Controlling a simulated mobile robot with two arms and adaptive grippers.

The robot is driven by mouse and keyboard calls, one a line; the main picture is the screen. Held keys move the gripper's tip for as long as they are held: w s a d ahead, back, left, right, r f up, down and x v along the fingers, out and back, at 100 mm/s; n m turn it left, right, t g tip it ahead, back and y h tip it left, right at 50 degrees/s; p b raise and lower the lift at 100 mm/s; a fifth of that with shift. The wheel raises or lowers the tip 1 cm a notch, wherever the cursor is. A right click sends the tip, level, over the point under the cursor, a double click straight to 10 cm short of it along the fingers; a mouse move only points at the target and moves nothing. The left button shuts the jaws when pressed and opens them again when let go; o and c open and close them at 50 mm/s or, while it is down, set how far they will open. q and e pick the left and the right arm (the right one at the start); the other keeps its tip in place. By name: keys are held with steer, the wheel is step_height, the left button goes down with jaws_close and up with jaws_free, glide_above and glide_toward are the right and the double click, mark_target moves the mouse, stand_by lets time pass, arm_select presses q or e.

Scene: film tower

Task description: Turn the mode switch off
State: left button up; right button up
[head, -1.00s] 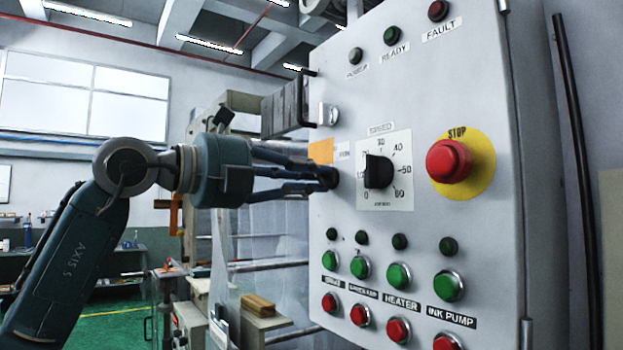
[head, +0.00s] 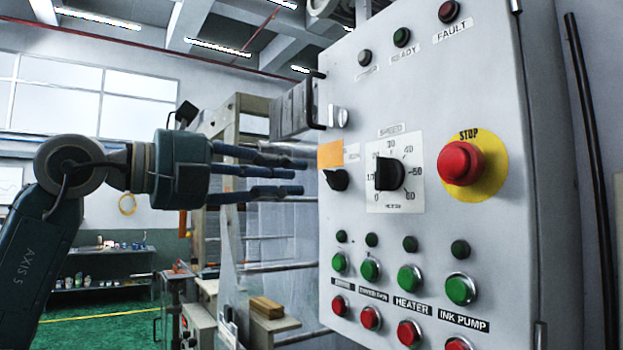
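The control panel (head: 450,250) fills the right half of the head view. A small black rotary knob (head: 336,180) sits on its left part, under an orange label and left of the speed dial; I take it to be the mode switch. Its pointer lies tilted, and its markings are too small to read. My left gripper (head: 295,176) is left of this knob, apart from it, with its fingers spread and nothing between them. My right gripper does not show.
The black speed dial (head: 389,174) is right of the knob. The red stop button (head: 461,163) on a yellow disc is further right. Green (head: 409,279) and red (head: 409,333) buttons line the lower panel. A black handle (head: 316,100) juts from the panel's upper left edge.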

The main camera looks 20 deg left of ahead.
arm_select(q)
steer(key=v, duration=0.5)
steer(key=shift+s+a, duration=0.25)
